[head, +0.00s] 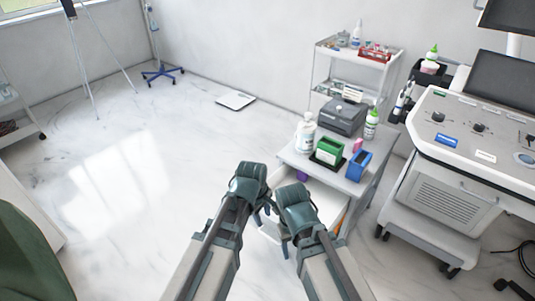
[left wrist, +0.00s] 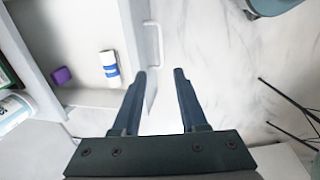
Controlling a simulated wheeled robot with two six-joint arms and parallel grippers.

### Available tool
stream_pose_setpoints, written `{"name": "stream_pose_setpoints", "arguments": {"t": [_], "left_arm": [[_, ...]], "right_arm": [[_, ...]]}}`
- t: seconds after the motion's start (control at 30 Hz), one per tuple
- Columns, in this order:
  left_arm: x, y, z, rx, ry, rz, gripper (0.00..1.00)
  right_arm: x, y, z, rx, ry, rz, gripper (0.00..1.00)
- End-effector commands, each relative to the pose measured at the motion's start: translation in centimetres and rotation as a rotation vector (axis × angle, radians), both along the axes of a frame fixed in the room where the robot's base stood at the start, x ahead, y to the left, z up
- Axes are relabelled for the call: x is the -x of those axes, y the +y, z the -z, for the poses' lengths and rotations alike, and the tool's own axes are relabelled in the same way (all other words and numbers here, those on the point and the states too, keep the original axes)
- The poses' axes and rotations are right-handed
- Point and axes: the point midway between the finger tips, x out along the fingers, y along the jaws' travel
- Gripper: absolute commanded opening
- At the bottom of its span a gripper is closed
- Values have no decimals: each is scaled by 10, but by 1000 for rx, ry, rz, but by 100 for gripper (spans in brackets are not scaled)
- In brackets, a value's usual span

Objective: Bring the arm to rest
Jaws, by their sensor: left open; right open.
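My left gripper (head: 268,207) is in the lower middle of the head view, the higher of the two. The left wrist view shows its two dark fingers (left wrist: 160,76) apart with nothing between them, in front of the front edge and handle of an open drawer (left wrist: 97,97). My right gripper (head: 284,243) is close beside it, lower and to the right. It is open, and I see nothing held in it; its fingers are small and partly hidden by its body. Both arms come up from the bottom edge of the head view.
The open drawer holds a purple item (left wrist: 62,75) and a white-and-blue cylinder (left wrist: 110,68). Its cabinet (head: 349,184) carries bottles, a green box (head: 328,150), a blue box (head: 359,165) and a grey device (head: 342,115). An equipment cart (head: 452,188) stands right.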

Motion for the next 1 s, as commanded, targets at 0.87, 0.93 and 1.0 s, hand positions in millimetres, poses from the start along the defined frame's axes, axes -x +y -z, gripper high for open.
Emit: {"name": "stream_pose_setpoints", "arguments": {"t": [0.87, 0.93, 1.0], "left_arm": [[55, 127, -15, -203, 28, 968, 42], [58, 117, -30, -205, 36, 989, 42], [61, 109, -43, -209, 45, 1011, 42]], "right_arm": [[0, 0, -18, 0, 0, 0, 59], [0, 0, -33, 0, 0, 0, 59], [0, 0, -47, 0, 0, 0, 59]]}}
